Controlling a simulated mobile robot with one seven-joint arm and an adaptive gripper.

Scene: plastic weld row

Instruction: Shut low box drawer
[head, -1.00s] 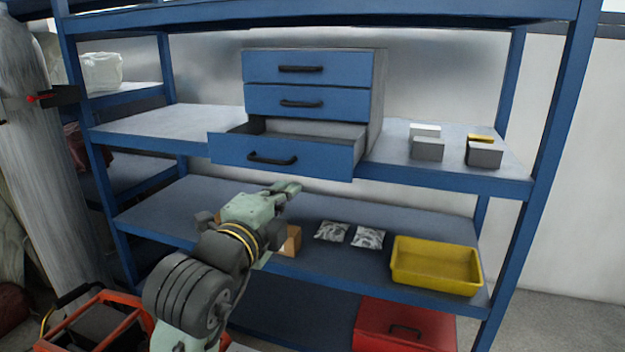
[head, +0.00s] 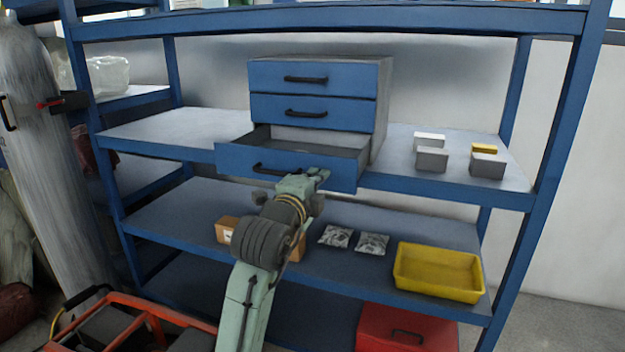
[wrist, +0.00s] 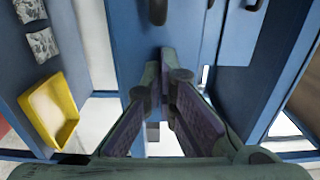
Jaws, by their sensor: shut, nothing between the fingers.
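The low drawer (head: 236,163) of the blue and grey box (head: 382,90) is pulled out, with its inside showing behind the front. Its dark handle (head: 268,169) is partly behind my gripper. My gripper (head: 322,174) is shut and empty, in front of the drawer's face just right of the handle. I cannot tell whether it touches the face. In the wrist view the closed fingertips (wrist: 165,72) point at a blue front (wrist: 184,35), with a dark handle (wrist: 157,10) at the top edge. The two upper drawers (head: 345,79) are shut.
Small blocks (head: 432,159) stand on the shelf right of the box. The shelf below holds a yellow tray (head: 438,292), two patterned packets (head: 336,236) and a cardboard box (head: 226,230). A blue rack post (head: 560,130) stands at right. A red case (head: 400,330) is lower down.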

